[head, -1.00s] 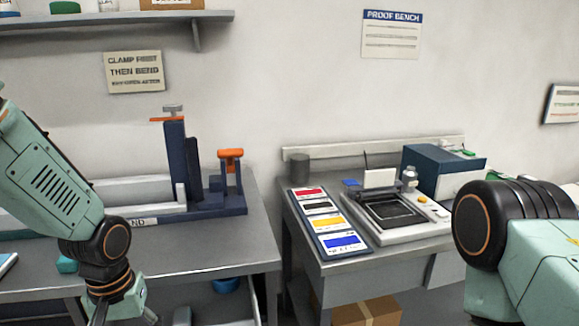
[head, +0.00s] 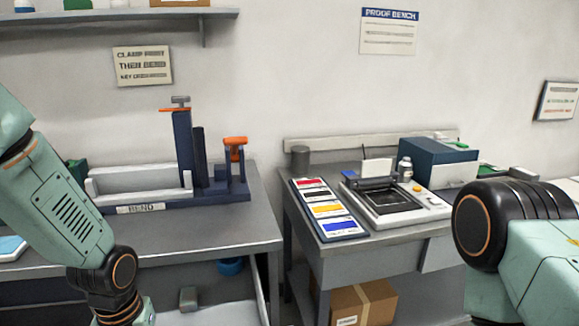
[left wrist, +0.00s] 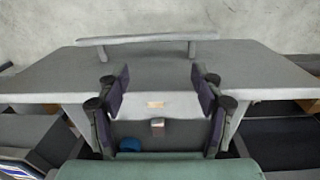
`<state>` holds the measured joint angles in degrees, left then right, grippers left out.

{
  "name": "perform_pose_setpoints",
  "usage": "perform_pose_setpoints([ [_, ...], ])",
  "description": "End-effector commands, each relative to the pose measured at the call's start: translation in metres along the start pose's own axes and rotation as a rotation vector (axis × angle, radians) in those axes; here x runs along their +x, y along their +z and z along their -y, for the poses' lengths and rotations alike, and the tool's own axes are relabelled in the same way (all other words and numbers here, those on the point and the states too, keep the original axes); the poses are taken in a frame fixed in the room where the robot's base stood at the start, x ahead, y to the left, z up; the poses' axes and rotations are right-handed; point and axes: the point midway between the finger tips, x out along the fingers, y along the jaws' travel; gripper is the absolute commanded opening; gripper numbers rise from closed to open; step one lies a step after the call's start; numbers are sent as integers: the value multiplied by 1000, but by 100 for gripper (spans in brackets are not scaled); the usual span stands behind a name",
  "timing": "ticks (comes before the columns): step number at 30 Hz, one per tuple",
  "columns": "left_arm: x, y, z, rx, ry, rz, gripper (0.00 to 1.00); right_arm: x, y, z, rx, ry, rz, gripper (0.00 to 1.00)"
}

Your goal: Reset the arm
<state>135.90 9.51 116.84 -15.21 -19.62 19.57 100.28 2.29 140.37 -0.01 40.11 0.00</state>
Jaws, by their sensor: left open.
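My left arm comes down from the left in the head view, and its gripper is cut off by the bottom edge there. In the left wrist view my left gripper (left wrist: 160,92) is open, its dark fingers spread apart with nothing between them. A grey bench surface (left wrist: 255,70) lies beyond the fingers. My right arm's dark joint and green link (head: 530,245) show at the right of the head view. My right gripper is outside both views.
The left bench (head: 215,225) carries a blue bending fixture (head: 185,150). The proof bench (head: 375,255) holds a colour card (head: 328,208), a press (head: 395,203) and a blue box (head: 430,153). A gap separates the benches. A cardboard box (head: 365,300) sits below, and a blue bucket (head: 230,266) stands under the left bench.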

Motion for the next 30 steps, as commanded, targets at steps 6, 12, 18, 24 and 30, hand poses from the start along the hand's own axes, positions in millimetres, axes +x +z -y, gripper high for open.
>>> perform_pose_setpoints([
  [6, 71, 38, -4, 33, 25, 16, 67, 20, 0, 0, 0, 0, 0, 67],
  [12, 154, 103, -2, 69, 42, 28, 67, 47, 0, 0, 0, 0, 0, 67],
  [18, 221, 183, 14, 118, 16, 21, 67, 75, 0, -1, 0, 0, 1, 67],
  [24, 243, 225, 28, 159, -17, 4, 67, 88, 0, -1, 0, 0, 1, 67],
  [30, 243, 231, 30, 169, -24, -5, 67, 88, 0, -1, 0, 0, 0, 72],
])
